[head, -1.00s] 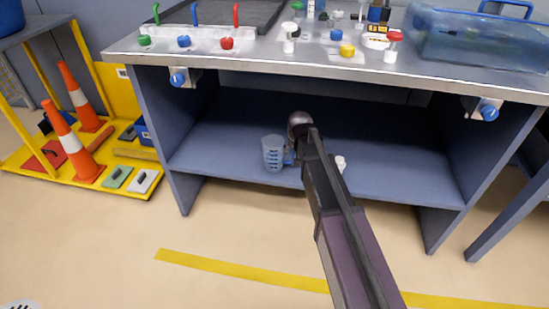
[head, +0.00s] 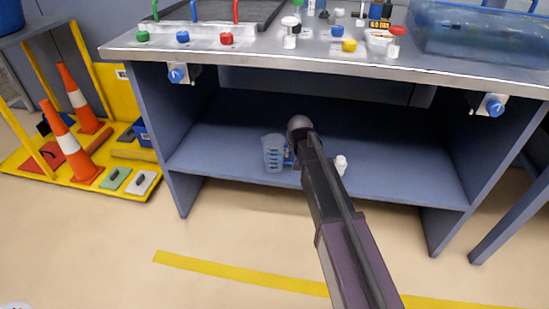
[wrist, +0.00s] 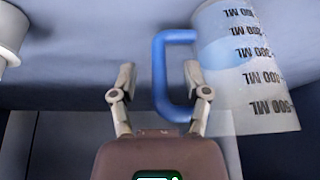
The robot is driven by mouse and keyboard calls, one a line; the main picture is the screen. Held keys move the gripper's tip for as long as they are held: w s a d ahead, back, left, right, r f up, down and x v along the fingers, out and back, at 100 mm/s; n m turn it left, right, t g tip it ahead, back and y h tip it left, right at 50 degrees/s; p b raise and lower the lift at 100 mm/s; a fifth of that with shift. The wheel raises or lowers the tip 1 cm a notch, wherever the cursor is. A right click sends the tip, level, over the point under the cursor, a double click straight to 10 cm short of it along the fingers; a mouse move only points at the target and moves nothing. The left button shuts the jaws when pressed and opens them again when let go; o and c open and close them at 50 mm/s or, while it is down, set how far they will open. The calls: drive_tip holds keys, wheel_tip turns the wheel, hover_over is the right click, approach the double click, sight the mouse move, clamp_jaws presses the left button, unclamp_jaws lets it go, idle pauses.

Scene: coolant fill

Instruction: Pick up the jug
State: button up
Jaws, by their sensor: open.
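The jug (head: 273,153) is a clear bluish measuring jug with a blue handle, standing on the lower shelf (head: 400,183) of the workbench. In the wrist view the jug (wrist: 248,75) is at the right with volume marks, appearing upside down. Its blue handle (wrist: 160,80) lies between the two fingertips of my gripper (wrist: 160,82). The fingers are apart and the gripper is open. The right finger is in the gap between handle and jug body; the left finger is clear of the handle. In the head view my arm hides most of the gripper.
A white bottle-like object (head: 341,164) stands on the shelf right of my arm, and a white object (wrist: 10,35) shows at the wrist view's left edge. The bench top (head: 270,57) overhangs the shelf. A yellow rack with cones (head: 75,145) stands at the left.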

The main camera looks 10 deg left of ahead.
drive_tip(key=shift+b+x, duration=0.75)
drive_tip(key=shift+x, duration=0.4)
clamp_jaws()
